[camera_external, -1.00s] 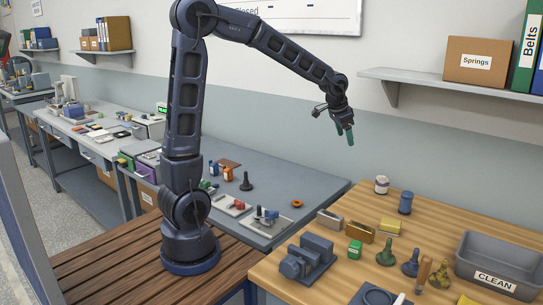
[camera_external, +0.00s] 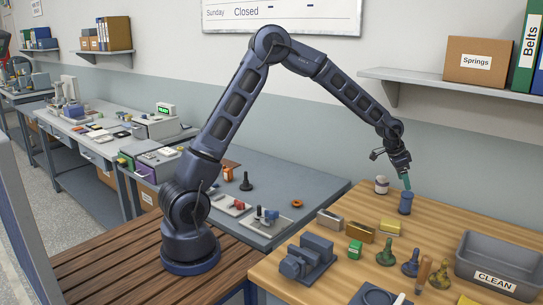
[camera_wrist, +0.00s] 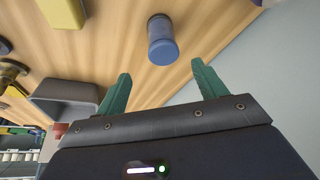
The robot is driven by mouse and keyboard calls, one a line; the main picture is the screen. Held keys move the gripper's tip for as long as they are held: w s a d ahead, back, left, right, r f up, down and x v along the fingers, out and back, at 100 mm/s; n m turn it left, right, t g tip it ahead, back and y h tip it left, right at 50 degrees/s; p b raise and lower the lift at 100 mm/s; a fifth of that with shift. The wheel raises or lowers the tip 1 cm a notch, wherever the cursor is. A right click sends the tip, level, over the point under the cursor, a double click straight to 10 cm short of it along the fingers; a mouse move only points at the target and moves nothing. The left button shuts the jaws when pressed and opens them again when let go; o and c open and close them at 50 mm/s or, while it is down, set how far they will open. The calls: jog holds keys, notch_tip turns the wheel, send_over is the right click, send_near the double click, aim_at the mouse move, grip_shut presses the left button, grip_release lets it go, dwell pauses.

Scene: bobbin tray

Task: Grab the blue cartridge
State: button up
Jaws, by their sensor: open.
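The blue cartridge (camera_external: 405,203), a short upright cylinder with a wider rim, stands on the wooden table near its back edge. In the wrist view the cartridge (camera_wrist: 162,40) lies ahead of the gap between the fingers, roughly centred and apart from both. My gripper (camera_external: 407,182) is just above the cartridge in the external view, its green fingers pointing down. In the wrist view my gripper (camera_wrist: 161,75) is open and empty, with one finger on each side of the gap. The exact distance to the cartridge is hard to tell.
A yellow block (camera_external: 389,228) and small metal boxes are in front. A grey bin (camera_external: 470,262) marked CLEAN is at the right, with several knobbed pieces beside it. The wall is close behind.

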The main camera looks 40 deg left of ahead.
aim_at(407, 193)
jog(key=x, duration=0.5)
jog(key=shift+f, duration=0.1)
jog(key=shift+a+x, duration=0.15)
jog(key=shift+x, duration=1.2)
jog(key=shift+a+x, duration=0.1)
jog(key=shift+x, duration=1.25)
jog(key=shift+w+a, duration=0.1)
jog(key=shift+w, duration=0.05)
jog(key=c, duration=1.2)
